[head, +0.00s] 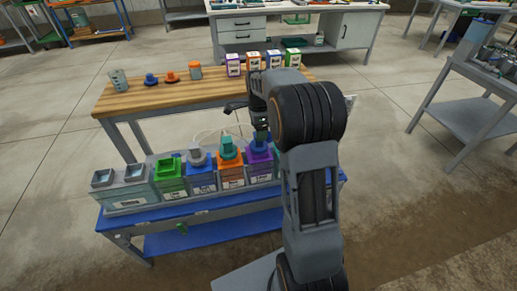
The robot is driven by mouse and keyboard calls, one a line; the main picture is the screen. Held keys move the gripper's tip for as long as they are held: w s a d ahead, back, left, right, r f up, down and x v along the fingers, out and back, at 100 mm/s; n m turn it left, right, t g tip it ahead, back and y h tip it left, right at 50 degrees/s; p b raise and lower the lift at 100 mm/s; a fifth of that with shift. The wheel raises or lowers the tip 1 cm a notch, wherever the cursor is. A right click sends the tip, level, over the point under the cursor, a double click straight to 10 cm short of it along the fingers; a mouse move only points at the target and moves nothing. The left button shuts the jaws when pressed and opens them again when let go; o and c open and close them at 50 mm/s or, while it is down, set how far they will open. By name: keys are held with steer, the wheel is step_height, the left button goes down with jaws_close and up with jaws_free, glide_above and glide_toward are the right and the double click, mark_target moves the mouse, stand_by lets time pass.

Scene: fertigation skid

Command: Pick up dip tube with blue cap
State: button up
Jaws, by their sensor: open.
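A small blue cap piece (151,79) stands on the wooden-topped table (135,97), left of a similar orange one (171,77). Whether a tube belongs to it cannot be made out. On the front bench, a blue-violet cap (259,144) with a dark block on top sits on the purple tank (261,163); its lower part is hidden. My gripper (235,106) is open over the table's front edge, right of and apart from the blue cap piece. My arm hides part of the table and bench on the right.
A blue bench (200,228) in front carries several coloured tanks, some capped. On the table stand a grey cup (118,80), an orange-capped bottle (195,70) and several coloured boxes (233,65). The table's middle is clear. A grey side table (474,115) stands at right.

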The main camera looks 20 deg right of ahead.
mark_target(259, 149)
steer(key=shift+f+b, duration=0.7)
steer(key=shift+f, duration=2)
steer(key=shift+c, duration=0.2)
steer(key=c, duration=1)
